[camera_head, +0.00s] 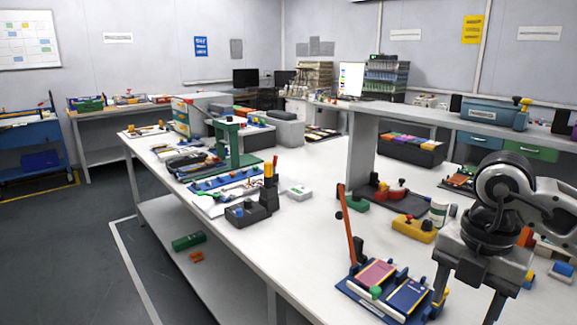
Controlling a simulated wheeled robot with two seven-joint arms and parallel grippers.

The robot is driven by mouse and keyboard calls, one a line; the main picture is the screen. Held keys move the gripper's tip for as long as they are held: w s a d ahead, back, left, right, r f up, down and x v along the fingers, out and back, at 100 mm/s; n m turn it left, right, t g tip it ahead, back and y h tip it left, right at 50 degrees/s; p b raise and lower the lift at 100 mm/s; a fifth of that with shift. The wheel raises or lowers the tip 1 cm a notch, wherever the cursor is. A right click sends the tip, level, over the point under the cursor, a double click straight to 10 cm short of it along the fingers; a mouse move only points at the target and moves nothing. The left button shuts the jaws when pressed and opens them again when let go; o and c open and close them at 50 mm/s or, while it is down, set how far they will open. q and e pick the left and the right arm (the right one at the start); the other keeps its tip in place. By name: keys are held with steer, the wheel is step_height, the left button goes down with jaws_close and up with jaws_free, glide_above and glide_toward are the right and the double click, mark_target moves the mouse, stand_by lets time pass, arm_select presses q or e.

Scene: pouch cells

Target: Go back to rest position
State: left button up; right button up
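My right gripper (467,298) hangs at the lower right of the head view, with its arm coming in from the right edge. Its two dark fingers point down and stand apart, with nothing seen between them. The fingertips are close to the bottom of the picture. A blue fixture (352,287) lies to its left on the white bench (300,265), carrying a pink flat pouch cell (377,273) and a dark blue one (408,294). The gripper appears apart from both cells. My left gripper is not in view.
An orange lever (347,225) rises beside the fixture. A yellow block (413,228) and a white can (438,211) stand behind, near my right arm. The bench middle is mostly clear.

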steer(key=s+a+f+n+g+y, duration=0.2)
steer(key=s+a+y, duration=0.15)
steer(key=a, duration=0.45)
steer(key=s+a+f+n+g+y, duration=0.1)
steer(key=s+a+f+n+y, duration=0.15)
steer(key=a+y, duration=0.45)
steer(key=s+a+r+m+t+y, duration=0.1)
steer(key=s+a+r+m+y, duration=0.1)
steer(key=a+r+y, duration=0.65)
steer(key=w+d+f+m+t+h, duration=0.35)
steer(key=f+m+t+h, duration=0.2)
steer(key=m+t, duration=0.5)
steer(key=w+d+f+m+t+h, duration=0.35)
steer(key=f+m+t+h, duration=0.2)
steer(key=m+t, duration=0.5)
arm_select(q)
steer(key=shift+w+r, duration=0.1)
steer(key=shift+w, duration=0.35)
arm_select(e)
steer(key=s+d+f+m+g+h, duration=0.2)
steer(key=s+f+g, duration=0.2)
steer(key=f, duration=0.4)
steer(key=s+d+f+m+g+h, duration=0.2)
steer(key=s+f, duration=0.4)
steer(key=f, duration=0.3)
steer(key=shift+s+d+f+m+g+h, duration=0.2)
steer(key=shift+d+m+g+h, duration=0.1)
steer(key=shift+m+g, duration=0.75)
